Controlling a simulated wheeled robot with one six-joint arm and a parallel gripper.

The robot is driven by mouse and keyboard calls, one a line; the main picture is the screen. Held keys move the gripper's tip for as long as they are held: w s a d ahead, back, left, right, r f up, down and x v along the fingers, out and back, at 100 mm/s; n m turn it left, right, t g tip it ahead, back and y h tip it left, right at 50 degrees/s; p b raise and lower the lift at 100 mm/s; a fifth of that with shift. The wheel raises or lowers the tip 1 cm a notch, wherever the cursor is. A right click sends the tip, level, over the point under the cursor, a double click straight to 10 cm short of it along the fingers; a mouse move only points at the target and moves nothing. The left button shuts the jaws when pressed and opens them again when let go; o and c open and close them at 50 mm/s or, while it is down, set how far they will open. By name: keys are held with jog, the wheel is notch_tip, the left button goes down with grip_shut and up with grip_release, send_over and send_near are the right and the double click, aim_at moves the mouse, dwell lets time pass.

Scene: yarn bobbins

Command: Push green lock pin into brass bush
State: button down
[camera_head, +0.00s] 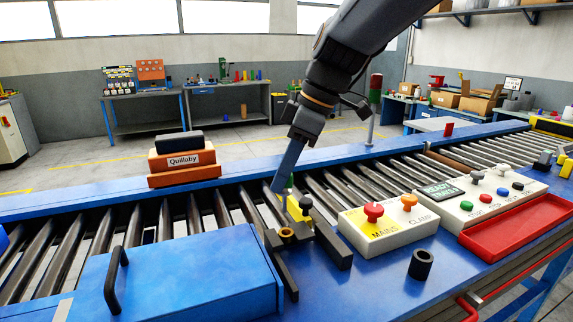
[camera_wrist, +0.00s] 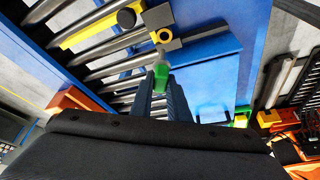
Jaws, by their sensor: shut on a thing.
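My gripper (camera_head: 280,186) points down over the conveyor's near side, shut on the green lock pin (camera_head: 290,181). In the wrist view the green pin (camera_wrist: 161,72) shows between the fingertips (camera_wrist: 160,84). The brass bush (camera_head: 287,233) sits in a dark bracket on the near rail; it also shows in the wrist view (camera_wrist: 164,35), a little beyond the pin. The pin looks apart from the bush and above it, though its lower end is hard to make out. A yellow piece with a black knob (camera_head: 305,203) stands right beside the bush.
A blue box with a black handle (camera_head: 245,262) lies left of the bush. A control box with red and orange buttons (camera_head: 392,232) stands to the right, near a black ring (camera_head: 420,264) and a red tray (camera_head: 520,226). Orange blocks marked "Quillaby" (camera_head: 182,168) sit on the far rail.

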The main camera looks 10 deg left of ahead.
aim_at(286, 187)
jog(key=shift+d, duration=0.15)
jog(key=shift+f+b, duration=0.2)
jog(key=shift+b, duration=0.15)
jog(key=shift+f+b, duration=1.25)
jog(key=shift+f, duration=0.45)
